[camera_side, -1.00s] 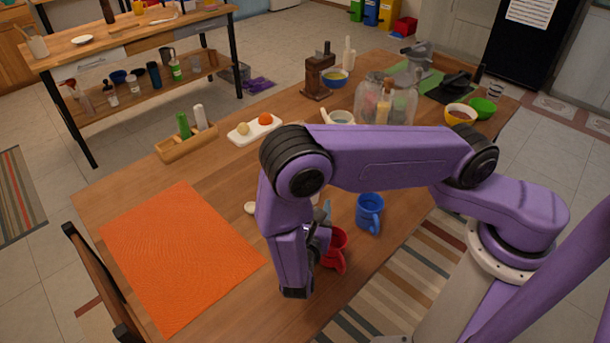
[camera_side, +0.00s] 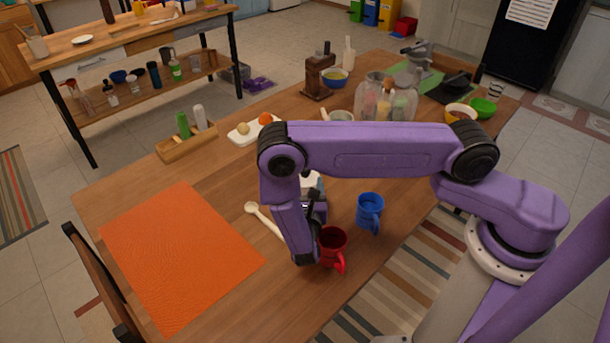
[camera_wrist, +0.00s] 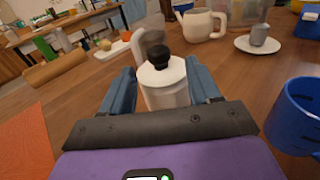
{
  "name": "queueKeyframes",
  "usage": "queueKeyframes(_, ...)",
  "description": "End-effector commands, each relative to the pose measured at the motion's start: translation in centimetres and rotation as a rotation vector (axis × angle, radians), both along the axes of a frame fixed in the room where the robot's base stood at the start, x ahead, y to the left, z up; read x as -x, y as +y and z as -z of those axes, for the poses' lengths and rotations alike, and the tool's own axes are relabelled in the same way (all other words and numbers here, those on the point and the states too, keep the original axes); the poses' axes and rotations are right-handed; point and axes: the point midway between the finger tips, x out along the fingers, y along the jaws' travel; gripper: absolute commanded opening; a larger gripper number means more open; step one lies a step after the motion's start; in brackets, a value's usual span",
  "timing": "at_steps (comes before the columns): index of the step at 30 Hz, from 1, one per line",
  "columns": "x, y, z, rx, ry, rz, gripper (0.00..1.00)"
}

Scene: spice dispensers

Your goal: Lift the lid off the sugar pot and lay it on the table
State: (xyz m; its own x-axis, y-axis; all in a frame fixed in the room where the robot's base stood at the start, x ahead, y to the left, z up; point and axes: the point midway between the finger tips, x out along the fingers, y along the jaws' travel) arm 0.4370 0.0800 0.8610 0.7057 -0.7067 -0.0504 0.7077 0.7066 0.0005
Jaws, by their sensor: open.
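The sugar pot (camera_wrist: 166,92) is a small white pot in the middle of the wrist view. Its white lid (camera_wrist: 161,73) has a black knob (camera_wrist: 158,56) on top and sits on the pot. My gripper (camera_wrist: 162,84) is open, with one blue finger on each side of the pot. Whether either finger touches it, I cannot tell. In the side view my gripper (camera_side: 317,184) is low over the table, and the pot shows only as a small white patch (camera_side: 311,178) largely hidden by my arm.
A blue mug (camera_side: 369,211) stands to the right and a red mug (camera_side: 331,246) stands below my wrist. A wooden spoon (camera_side: 263,219) lies at left beside the orange mat (camera_side: 180,258). A white teapot (camera_wrist: 199,25) and a saucer (camera_wrist: 247,46) are beyond the pot.

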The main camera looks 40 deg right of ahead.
Motion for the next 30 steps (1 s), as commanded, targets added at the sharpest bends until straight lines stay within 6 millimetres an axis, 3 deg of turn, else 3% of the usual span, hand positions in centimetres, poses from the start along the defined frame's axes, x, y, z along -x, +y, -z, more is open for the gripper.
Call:
queueKeyframes(18,-4.4,-4.3,0.4,0.0,0.0,0.002,0.61)
queueKeyframes(27,-4.8,-4.5,0.4,0.001,0.0,-0.001,0.61)
queueKeyframes(28,-4.8,-4.5,0.4,0.001,0.0,-0.001,0.55)
queueKeyframes(30,-4.8,-4.5,0.4,0.001,0.0,-0.001,0.32)
